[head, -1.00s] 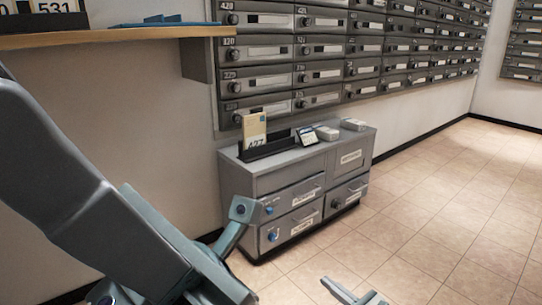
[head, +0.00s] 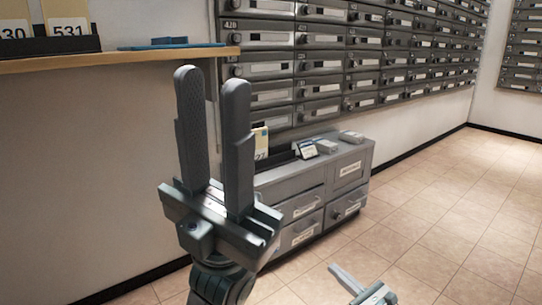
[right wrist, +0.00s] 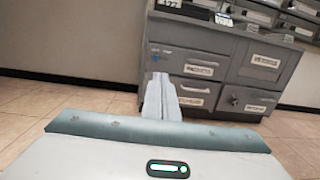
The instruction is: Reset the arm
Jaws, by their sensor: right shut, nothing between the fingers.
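My left gripper (head: 211,80) stands upright in the left half of the head view, its two dark fingers pointing up. The fingers are apart with nothing between them. It hides the left part of the grey cabinet. My right gripper (head: 338,270) is low in the head view, in front of the cabinet and seen only in part. In the right wrist view its fingers (right wrist: 162,88) are together and empty, pointing toward the cabinet.
The grey drawer cabinet (head: 348,170) stands against the wall, its visible drawers shut. A card holder and small devices sit on top. A wall of mailboxes (head: 400,45) rises behind. A wooden shelf (head: 120,58) juts out at left. The tiled floor (head: 450,210) at right is clear.

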